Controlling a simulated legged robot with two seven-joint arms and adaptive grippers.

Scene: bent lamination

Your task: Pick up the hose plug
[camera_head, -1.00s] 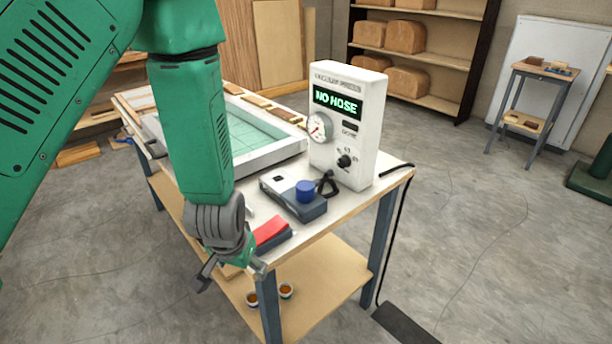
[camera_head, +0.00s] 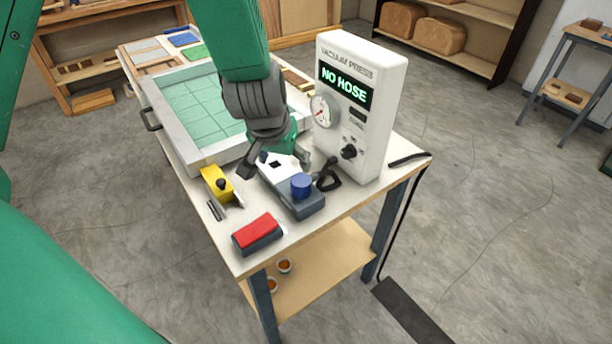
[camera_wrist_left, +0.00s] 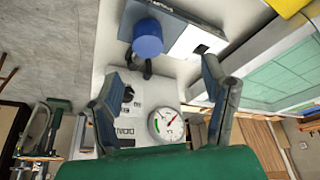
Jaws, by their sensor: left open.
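My left gripper (camera_head: 277,160) is open and empty, pointing down above the back end of a flat grey-and-white box (camera_head: 308,205) on the table. I cannot tell for sure which piece is the hose plug. My right gripper is out of view.
A framed tray with a green gridded sheet (camera_head: 200,105) lies at the back left of the table (camera_head: 285,243). A yellow tool (camera_head: 217,184) and a red-topped block (camera_head: 257,231) lie near the front. The tall press stands close to the gripper's right.

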